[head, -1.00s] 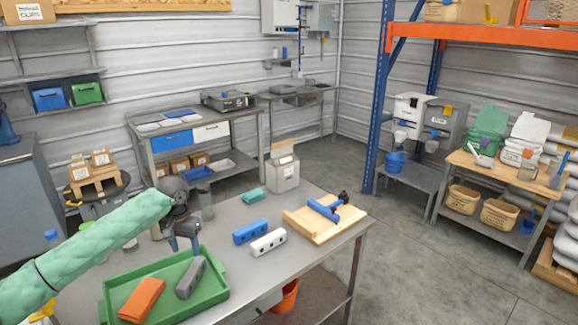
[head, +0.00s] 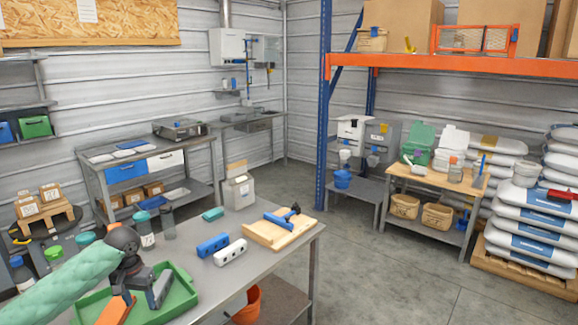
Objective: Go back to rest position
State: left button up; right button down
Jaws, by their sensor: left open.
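My left arm, in a green quilted sleeve, comes in from the lower left of the head view. My left gripper (head: 141,291) points down over the green tray (head: 181,297) on the steel table. Its fingers are apart. An orange block (head: 113,311) and a grey block (head: 160,288) are in the tray, partly hidden by the gripper. I cannot tell how close the fingers are to the blocks. My right gripper is not in view.
Bare concrete floor (head: 380,275) lies right of the table. White sacks (head: 540,225) are stacked at right.

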pick_arm(q)
jog(key=s+d+f+m+t+h, duration=0.1)
jog(key=s+d+f+m, duration=0.1)
jog(key=s+d+f, duration=0.7)
jog(key=s+d+f+m+t+h, duration=0.1)
jog(key=s+d+f, duration=0.6)
jog(key=d, duration=0.4)
jog(key=s+n+t+y, duration=0.1)
jog(key=s+n+y, duration=0.1)
jog(key=s, duration=1.9)
jog(key=s+d+f+g, duration=0.1)
jog(key=d+f, duration=0.2)
jog(key=f, duration=0.9)
jog(key=s+d+f, duration=0.1)
jog(key=d+f, duration=0.2)
jog(key=f, duration=0.9)
jog(key=shift+s+g+h, duration=0.15)
jog(key=shift+g+h, duration=0.25)
